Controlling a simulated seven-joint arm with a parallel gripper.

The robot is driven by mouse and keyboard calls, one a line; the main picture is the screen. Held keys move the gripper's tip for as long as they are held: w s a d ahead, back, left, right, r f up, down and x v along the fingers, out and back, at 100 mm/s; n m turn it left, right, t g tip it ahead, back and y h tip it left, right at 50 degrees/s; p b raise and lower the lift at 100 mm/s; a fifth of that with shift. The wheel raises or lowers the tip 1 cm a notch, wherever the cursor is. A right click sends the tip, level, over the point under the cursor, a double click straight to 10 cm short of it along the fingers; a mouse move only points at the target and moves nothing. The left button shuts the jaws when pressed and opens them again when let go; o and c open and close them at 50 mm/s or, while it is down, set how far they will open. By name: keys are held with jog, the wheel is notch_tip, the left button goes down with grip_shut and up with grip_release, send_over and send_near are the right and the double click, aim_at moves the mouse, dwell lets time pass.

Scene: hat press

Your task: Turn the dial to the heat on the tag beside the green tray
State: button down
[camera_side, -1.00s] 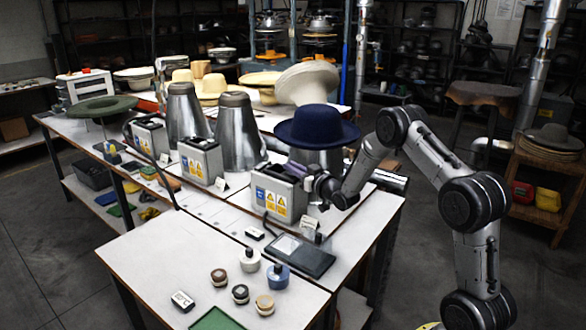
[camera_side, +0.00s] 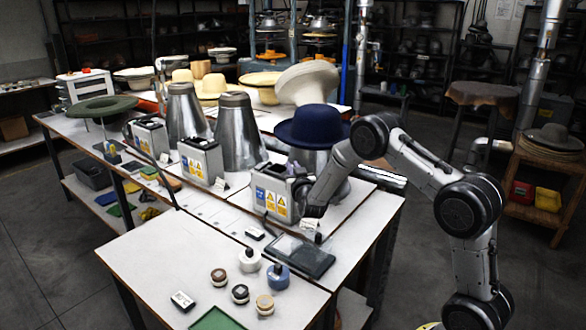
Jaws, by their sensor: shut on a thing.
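The green tray (camera_side: 217,319) lies at the front edge of the near table, cut off by the picture's bottom. A small white tag (camera_side: 182,301) stands beside it, its print too small to read. The nearest grey control box (camera_side: 278,190), with blue and yellow labels, stands in front of the navy hat. My gripper (camera_side: 301,194) is against the right side of this box, shut on what seems to be its dial. The dial, its scale and my fingertips are hidden by my own wrist and the box.
The navy hat (camera_side: 312,127) sits on a metal form just behind my wrist. Two similar boxes (camera_side: 201,160) (camera_side: 150,137) stand further left. A dark flat pad (camera_side: 300,256) and several small round stamps or weights (camera_side: 278,276) lie on the near table.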

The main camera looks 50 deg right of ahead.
jog(key=shift+m+g+h, duration=0.3)
jog(key=shift+h, duration=0.1)
jog(key=c, duration=0.9)
grip_release()
jog(key=v, duration=1.4)
jog(key=shift+r, duration=0.2)
